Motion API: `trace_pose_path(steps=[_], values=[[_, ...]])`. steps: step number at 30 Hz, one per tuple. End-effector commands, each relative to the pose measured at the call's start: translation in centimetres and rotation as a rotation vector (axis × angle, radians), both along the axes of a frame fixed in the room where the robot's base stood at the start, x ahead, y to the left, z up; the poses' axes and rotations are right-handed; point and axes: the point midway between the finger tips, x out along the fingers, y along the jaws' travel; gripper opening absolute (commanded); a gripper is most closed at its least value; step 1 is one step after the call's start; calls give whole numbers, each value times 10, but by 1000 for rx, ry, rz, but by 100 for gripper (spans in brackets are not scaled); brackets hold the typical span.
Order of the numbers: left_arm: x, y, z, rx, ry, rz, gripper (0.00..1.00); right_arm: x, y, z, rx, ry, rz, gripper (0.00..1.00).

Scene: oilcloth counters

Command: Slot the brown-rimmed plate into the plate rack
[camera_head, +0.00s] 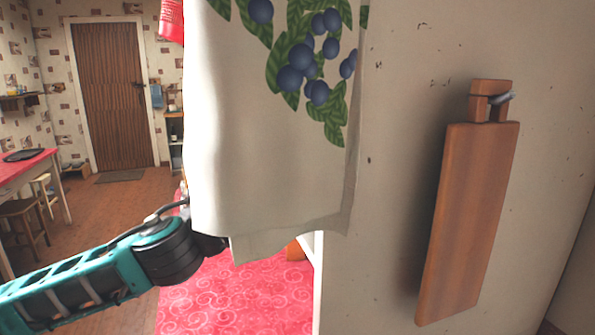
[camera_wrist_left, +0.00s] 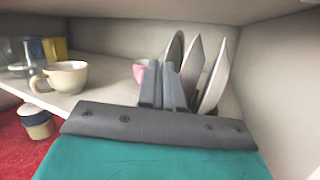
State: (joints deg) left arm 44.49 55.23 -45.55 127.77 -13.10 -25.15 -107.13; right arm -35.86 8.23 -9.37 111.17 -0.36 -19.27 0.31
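My left arm reaches behind a hanging cloth in the head view, so its gripper is hidden there. In the left wrist view the two dark fingers of my left gripper (camera_wrist_left: 163,78) are close together with a narrow gap. Several plates stand upright and tilted just beyond and right of the fingers: a dark one (camera_wrist_left: 176,45), a pale one (camera_wrist_left: 192,62) and a larger pale one (camera_wrist_left: 216,75). I cannot tell whether the fingers hold the dark plate. No brown rim is clear, and the rack cannot be made out. My right gripper is not in view.
The cloth (camera_head: 275,150) hangs close in front of the head camera. A wooden board (camera_head: 470,215) hangs on the cabinet side. In the left wrist view, a cream cup (camera_wrist_left: 66,77) and a yellow mug (camera_wrist_left: 55,49) stand on the shelf; a wall is close on the right.

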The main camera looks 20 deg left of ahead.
Motion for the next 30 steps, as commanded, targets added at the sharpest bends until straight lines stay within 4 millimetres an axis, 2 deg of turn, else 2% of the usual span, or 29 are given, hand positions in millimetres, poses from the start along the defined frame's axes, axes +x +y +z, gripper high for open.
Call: trace_pose_path(steps=[7,9,17,30], values=[[0,0,1,0,-1,0,0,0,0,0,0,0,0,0],[0,0,1,0,-1,0,10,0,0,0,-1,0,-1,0],[0,0,0,-1,-1,0,35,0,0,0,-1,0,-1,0],[1,1,-3,1,2,-4,35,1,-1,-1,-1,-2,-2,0]])
